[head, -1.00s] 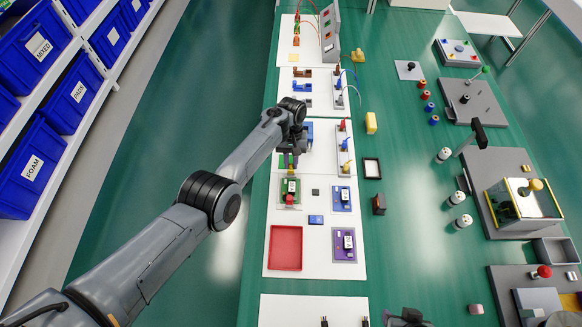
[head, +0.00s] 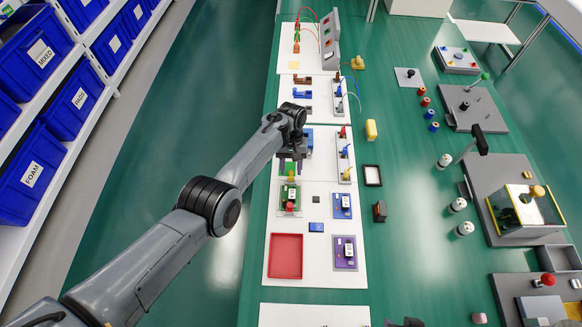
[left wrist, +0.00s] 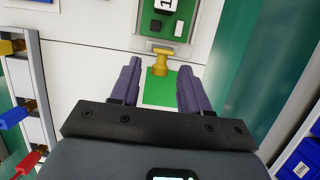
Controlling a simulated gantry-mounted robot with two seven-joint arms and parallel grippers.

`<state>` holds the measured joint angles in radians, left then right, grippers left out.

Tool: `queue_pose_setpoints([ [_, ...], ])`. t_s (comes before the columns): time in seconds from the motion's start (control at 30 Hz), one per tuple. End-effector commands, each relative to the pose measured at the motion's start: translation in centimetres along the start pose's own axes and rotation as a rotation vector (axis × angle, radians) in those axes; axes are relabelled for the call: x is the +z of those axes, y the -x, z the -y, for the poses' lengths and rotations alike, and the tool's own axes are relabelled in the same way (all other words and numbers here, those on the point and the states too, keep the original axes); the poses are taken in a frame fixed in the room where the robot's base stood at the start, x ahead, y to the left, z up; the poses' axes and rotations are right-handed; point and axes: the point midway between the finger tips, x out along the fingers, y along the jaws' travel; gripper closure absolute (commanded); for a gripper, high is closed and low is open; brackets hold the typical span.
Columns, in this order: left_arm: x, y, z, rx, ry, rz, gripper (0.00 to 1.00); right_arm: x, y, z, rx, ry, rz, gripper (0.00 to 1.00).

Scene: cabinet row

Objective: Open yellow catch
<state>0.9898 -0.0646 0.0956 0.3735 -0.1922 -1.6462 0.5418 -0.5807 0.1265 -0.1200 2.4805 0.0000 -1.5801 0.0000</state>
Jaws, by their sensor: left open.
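The yellow catch (left wrist: 160,62) shows in the left wrist view, at the edge of a green fixture (left wrist: 167,15) and above a flat green patch (left wrist: 160,90). My left gripper (left wrist: 155,80) is open and empty. Its two purple fingers stand to either side, with the catch between and slightly beyond their tips. I cannot tell how far the tips are from it in depth. In the head view my left gripper (head: 291,160) hangs over the white panel just behind the green fixture (head: 290,200), and the small yellow catch (head: 291,179) shows in front of it.
A red tray (head: 286,255) lies in front of the green fixture. Blue (head: 342,205) and purple (head: 344,252) fixtures stand to its right. A rail with red, blue and yellow levers (head: 345,155) stands right of the gripper. It also shows in the left wrist view (left wrist: 30,95).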

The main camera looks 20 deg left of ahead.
Motion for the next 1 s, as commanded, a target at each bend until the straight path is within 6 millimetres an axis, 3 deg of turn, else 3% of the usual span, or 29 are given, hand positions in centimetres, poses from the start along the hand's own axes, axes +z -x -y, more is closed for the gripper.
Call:
queue_pose_setpoints([
  [0.53,0.0,8.5,0.0,0.001,0.0,-0.002,0.54,-0.5,1.3,0.1,-0.004,-0.005,-0.001,0.57],
  [0.73,0.0,10.0,0.0,0.001,0.001,-0.001,0.54,-0.5,1.4,0.2,-0.007,-0.009,-0.002,0.57],
  [1.0,0.0,10.3,0.1,0.0,0.001,0.0,0.54,-0.5,1.4,0.2,-0.007,-0.009,-0.002,0.57],
])
